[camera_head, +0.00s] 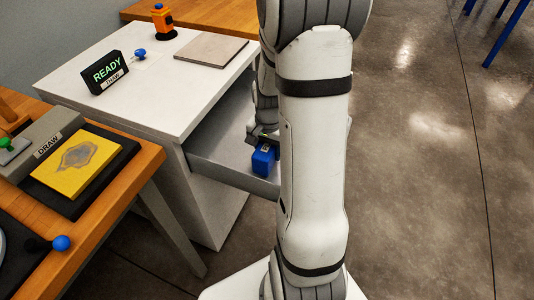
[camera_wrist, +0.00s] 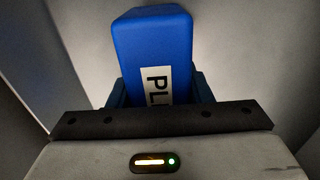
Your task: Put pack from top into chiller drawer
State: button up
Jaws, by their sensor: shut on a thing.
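A blue pack (camera_wrist: 153,40) with a white label reading "PL" is between the fingers of my gripper (camera_wrist: 160,95) in the wrist view. The gripper is shut on it. In the head view the blue pack (camera_head: 263,160) shows over the open grey drawer (camera_head: 215,148), below my gripper (camera_head: 262,140). The drawer sticks out from the white chiller cabinet (camera_head: 180,90). I cannot tell whether the pack touches the drawer floor. My arm hides the right part of the drawer.
On the cabinet top stand a READY sign (camera_head: 107,72), a blue knob (camera_head: 139,54) and a flat grey-brown plate (camera_head: 211,50). An orange device (camera_head: 163,22) stands behind. A wooden table (camera_head: 135,175) at left holds a yellow block (camera_head: 76,165).

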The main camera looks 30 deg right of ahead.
jog(key=shift+f, duration=0.5)
jog(key=shift+f, duration=0.25)
jog(key=o, duration=1.2)
jog(key=shift+r, duration=0.1)
jog(key=shift+c, duration=0.2)
